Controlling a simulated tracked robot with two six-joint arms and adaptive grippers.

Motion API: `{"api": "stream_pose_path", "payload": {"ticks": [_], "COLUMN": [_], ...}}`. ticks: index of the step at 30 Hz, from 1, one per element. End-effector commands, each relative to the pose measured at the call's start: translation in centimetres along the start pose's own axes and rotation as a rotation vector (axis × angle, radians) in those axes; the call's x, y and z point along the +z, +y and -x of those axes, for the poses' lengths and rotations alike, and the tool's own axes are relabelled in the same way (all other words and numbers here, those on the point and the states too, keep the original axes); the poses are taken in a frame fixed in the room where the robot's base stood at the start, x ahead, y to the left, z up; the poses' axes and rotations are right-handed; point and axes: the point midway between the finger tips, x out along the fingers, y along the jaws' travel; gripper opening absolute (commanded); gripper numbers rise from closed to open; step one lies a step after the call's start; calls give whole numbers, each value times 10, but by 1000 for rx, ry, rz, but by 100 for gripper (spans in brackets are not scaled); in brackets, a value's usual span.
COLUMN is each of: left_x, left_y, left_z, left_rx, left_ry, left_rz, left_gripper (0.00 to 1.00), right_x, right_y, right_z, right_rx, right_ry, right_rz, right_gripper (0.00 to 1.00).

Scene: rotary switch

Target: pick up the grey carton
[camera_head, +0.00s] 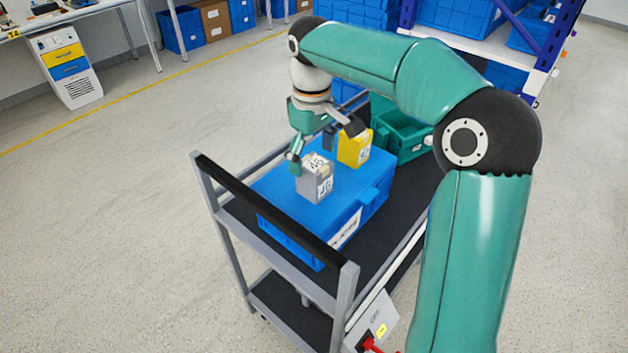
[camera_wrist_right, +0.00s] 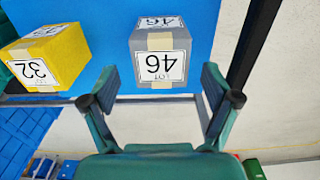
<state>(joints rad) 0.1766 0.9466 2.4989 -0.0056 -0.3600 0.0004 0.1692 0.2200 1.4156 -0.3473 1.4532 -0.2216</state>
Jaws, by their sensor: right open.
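The grey carton (camera_head: 316,180), with white labels reading 46, stands on a blue lidded crate (camera_head: 285,208) on the cart. It also shows in the right wrist view (camera_wrist_right: 160,38), ahead of the fingers and a little above the gap between them. My right gripper (camera_head: 322,145) is open and empty, just above and behind the grey carton in the head view. Its fingertips also show in the right wrist view (camera_wrist_right: 158,88), apart from the carton. My left gripper is not in view.
A yellow carton (camera_head: 354,148) labelled 32 stands behind the grey one on the same crate. A green bin (camera_head: 402,136) is on the cart to the right. The cart's black handle bar (camera_head: 270,208) runs along the front left. Blue crates on shelving stand behind.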

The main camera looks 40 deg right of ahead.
Motion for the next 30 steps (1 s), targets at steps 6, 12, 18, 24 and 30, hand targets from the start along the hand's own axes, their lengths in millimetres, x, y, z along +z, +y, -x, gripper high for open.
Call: {"api": "stream_pose_path", "payload": {"ticks": [6, 12, 18, 24, 30], "left_x": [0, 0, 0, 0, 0], "left_y": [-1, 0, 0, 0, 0], "left_z": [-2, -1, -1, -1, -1], "left_rx": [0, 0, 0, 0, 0], "left_ry": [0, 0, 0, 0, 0], "left_rz": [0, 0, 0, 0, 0], "left_gripper": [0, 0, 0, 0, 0], "right_x": [1, 3, 4, 4, 4], "right_y": [0, 0, -1, -1, -1], "right_z": [-17, -37, -63, -69, -69], "right_rx": [0, -1, -1, 0, 0], "right_ry": [0, -2, -1, 1, 1], "right_rz": [-1, -1, -1, -1, -1], "right_gripper": [88, 88, 88, 88, 72]}}
